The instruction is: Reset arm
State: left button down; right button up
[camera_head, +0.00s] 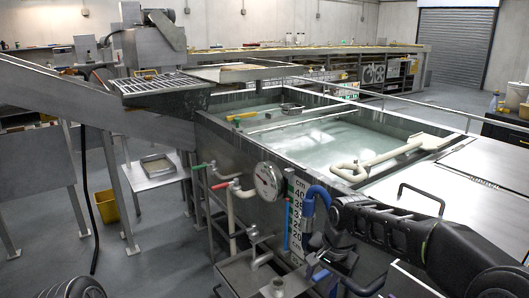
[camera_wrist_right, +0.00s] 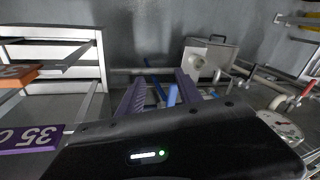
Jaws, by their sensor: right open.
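My right arm comes in from the right in the head view. Its black gripper (camera_head: 320,272) points down in front of the metal water tank (camera_head: 222,137), beside the white level scale (camera_head: 294,212). Its fingertips are hard to make out there. In the right wrist view my right gripper (camera_wrist_right: 160,90) has its two ridged fingers apart, with no object clearly held. Thin blue parts show between and behind the fingers. My left gripper is not in view; a dark ridged part at the bottom left of the head view may be my left arm.
A round gauge (camera_head: 268,182) and pipes with a red handle (camera_head: 220,186) and a green handle (camera_head: 199,166) stand near the right gripper. A metal box (camera_wrist_right: 210,57) shows beyond the fingers. A yellow bin (camera_head: 107,207) and open floor are at the left.

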jog(key=s+a+f+n+t+y, duration=0.1)
jog(key=s+a+f+n, duration=0.25)
jog(key=f, duration=0.55)
jog(key=s+a+f+n+y, duration=0.1)
jog(key=s+a+f+n, duration=0.2)
jog(key=f, duration=0.7)
jog(key=s+f+g, duration=0.1)
jog(key=s+f, duration=0.3)
jog(key=s, duration=0.4)
jog(key=s+f+g+p, duration=0.1)
jog(key=s+f, duration=0.3)
jog(key=s, duration=0.4)
jog(key=s+f+m+p, duration=0.1)
jog(key=s+f, duration=0.4)
jog(key=s, duration=0.3)
jog(key=shift+s+g+y, duration=0.2)
jog(key=shift+g+y, duration=0.2)
